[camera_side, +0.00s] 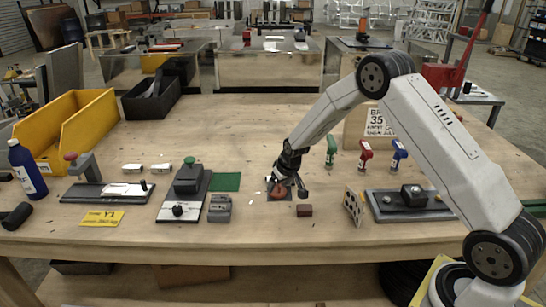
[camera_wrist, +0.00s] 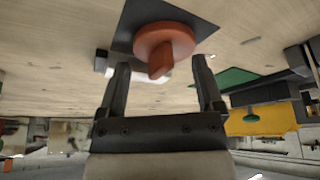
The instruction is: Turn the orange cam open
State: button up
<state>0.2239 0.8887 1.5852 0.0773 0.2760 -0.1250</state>
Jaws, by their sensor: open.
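The orange cam (camera_wrist: 165,48) is a round knob with a raised grip bar, set on a dark square plate (camera_wrist: 203,17). In the side view the cam (camera_side: 279,191) sits near the middle of the wooden table, partly hidden by my gripper (camera_side: 287,186), which is right above it. In the wrist view my gripper (camera_wrist: 162,85) is open, its two dark fingers apart. The cam's bar shows between and just beyond the fingertips. I cannot tell whether the fingers touch the cam.
A small dark red block (camera_side: 304,210) lies just right of the cam. A grey block (camera_side: 220,208) and a fixture with a green knob (camera_side: 190,180) stand left. A perforated angled block (camera_side: 353,205) and a dark fixture (camera_side: 410,204) stand right. Bare table lies behind the cam.

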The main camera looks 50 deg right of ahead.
jog(key=shift+w+a+m+g+h, duration=0.1)
jog(key=shift+m+g+h, duration=0.3)
jog(key=shift+m, duration=0.95)
jog(key=shift+m+g+h, duration=0.1)
jog(key=shift+m+h, duration=0.5)
jog(key=shift+m, duration=0.75)
jog(key=v, duration=0.9)
jog(key=s+a+r+n+y, duration=0.1)
jog(key=s+a+n, duration=0.1)
jog(key=s, duration=0.5)
jog(key=s+a+r+n+y, duration=0.1)
jog(key=s+a, duration=0.3)
jog(key=s, duration=0.4)
jog(key=s+a+r+n+g, duration=0.1)
jog(key=s+a+n, duration=0.2)
jog(key=s, duration=0.5)
jog(key=shift+s+a+n+y, duration=0.15)
jog(key=shift+a+n+y, duration=0.15)
jog(key=shift+n+y, duration=0.15)
jog(key=shift+s+a+f+n, duration=0.15)
jog(key=shift+s+n, duration=0.1)
jog(key=shift+s, duration=0.4)
